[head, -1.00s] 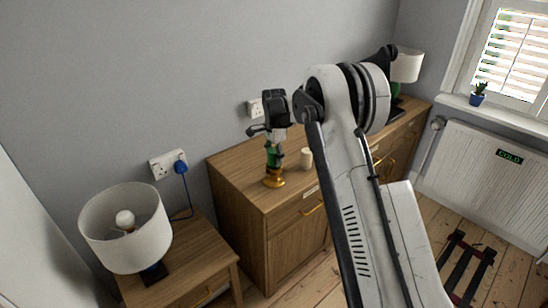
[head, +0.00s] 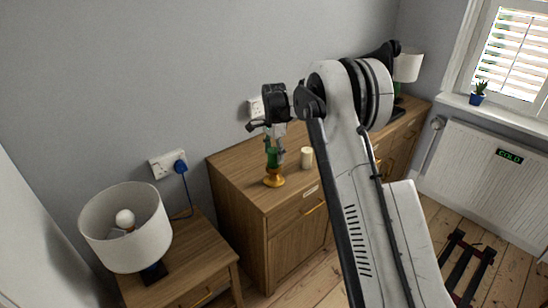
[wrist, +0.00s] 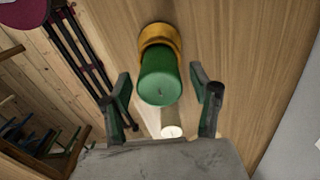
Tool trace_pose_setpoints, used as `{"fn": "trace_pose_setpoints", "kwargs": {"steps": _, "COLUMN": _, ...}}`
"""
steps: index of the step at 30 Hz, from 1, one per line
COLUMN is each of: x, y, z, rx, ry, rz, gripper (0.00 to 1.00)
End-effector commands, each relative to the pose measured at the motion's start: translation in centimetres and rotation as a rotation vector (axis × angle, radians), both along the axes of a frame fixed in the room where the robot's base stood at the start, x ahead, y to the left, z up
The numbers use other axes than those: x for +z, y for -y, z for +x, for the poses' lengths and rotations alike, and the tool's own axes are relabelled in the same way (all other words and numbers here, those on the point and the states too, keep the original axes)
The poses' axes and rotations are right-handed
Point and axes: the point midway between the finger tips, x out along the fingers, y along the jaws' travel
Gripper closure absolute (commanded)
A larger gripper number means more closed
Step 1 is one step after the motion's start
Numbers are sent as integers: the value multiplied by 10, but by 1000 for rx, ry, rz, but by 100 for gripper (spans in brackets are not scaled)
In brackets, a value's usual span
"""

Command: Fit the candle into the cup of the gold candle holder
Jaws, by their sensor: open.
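The green candle (head: 272,158) stands upright on the gold candle holder (head: 274,181), on top of the wooden cabinet. In the wrist view the candle (wrist: 160,78) shows end-on, with the gold rim of the holder (wrist: 160,35) behind it. The candle's lower end appears to be in the cup, but its seating depth is hidden. My gripper (wrist: 168,88) is open, one finger on each side of the candle with visible gaps. In the head view my gripper (head: 274,144) is above and around the candle's upper part.
A cream candle-like cylinder (head: 307,157) stands on the cabinet (head: 240,165), right of the holder. A white lamp (head: 127,228) stands on a lower bedside table at left. Another lamp (head: 407,65) is at the far right end. A wall socket (head: 256,107) is behind my gripper.

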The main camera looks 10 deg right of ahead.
Motion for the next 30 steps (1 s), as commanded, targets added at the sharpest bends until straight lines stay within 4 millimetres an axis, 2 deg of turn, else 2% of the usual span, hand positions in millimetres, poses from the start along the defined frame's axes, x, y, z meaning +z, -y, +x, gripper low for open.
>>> {"fn": "trace_pose_setpoints", "kwargs": {"steps": 6, "x": 45, "y": 0, "z": -1, "rx": 0, "ry": 0, "rz": 0, "gripper": 42}}
{"fn": "trace_pose_setpoints", "kwargs": {"steps": 12, "x": 81, "y": 0, "z": 0, "rx": 0, "ry": 0, "rz": 0, "gripper": 42}}
{"fn": "trace_pose_setpoints", "kwargs": {"steps": 20, "x": 104, "y": 0, "z": -1, "rx": 3, "ry": 1, "rz": -1, "gripper": 42}}
{"fn": "trace_pose_setpoints", "kwargs": {"steps": 25, "x": 127, "y": 0, "z": -17, "rx": 48, "ry": 25, "rz": -1, "gripper": 42}}
{"fn": "trace_pose_setpoints", "kwargs": {"steps": 30, "x": 167, "y": 0, "z": -51, "rx": 150, "ry": 79, "rz": -6, "gripper": 42}}
